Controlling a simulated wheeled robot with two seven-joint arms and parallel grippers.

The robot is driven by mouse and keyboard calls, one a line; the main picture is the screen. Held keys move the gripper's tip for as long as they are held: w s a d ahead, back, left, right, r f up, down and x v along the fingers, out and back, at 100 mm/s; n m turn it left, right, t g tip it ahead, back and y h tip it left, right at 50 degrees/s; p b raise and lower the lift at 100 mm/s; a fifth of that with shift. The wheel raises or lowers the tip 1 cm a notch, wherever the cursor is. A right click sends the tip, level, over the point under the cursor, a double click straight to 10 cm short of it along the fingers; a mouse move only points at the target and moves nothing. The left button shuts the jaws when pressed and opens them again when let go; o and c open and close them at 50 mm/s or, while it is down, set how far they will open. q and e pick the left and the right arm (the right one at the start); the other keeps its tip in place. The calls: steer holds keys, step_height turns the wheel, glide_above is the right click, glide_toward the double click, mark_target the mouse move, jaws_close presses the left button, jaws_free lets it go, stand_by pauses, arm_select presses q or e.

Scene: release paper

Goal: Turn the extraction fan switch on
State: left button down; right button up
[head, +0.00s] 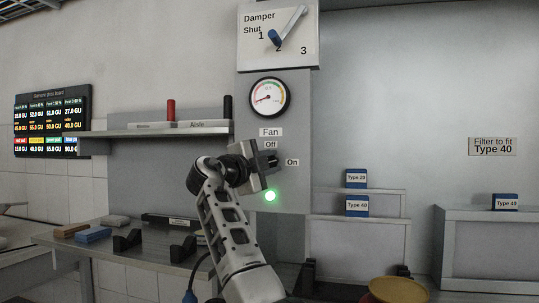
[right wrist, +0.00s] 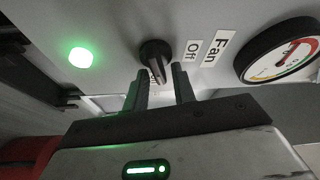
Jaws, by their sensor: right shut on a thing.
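The fan switch (right wrist: 155,55) is a dark rotary knob on the grey panel, below the "Fan" label (head: 270,132). The "Off" label (head: 270,145) is above it and the "On" label (head: 292,162) is to its right. My right gripper (head: 268,170) is at the switch and hides it in the head view. In the right wrist view its two fingers (right wrist: 162,85) are shut on the knob. The knob's grip points toward the partly covered "On" label. A green lamp (head: 270,196) below is lit, also in the right wrist view (right wrist: 82,58). My left gripper is not in view.
A shelf (head: 155,131) is at the left, above a bench (head: 125,255). Blue-topped filter boxes (head: 357,206) stand to the right.

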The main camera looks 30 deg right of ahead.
steer(key=shift+m+y+p, duration=0.4)
steer(key=shift+m+p, duration=0.05)
steer(key=shift+m, duration=0.85)
steer(key=o, duration=0.7)
steer(key=shift+w+f, duration=0.1)
steer(key=shift+w, duration=0.1)
steer(key=shift+s+a, duration=0.1)
steer(key=shift+a, duration=0.05)
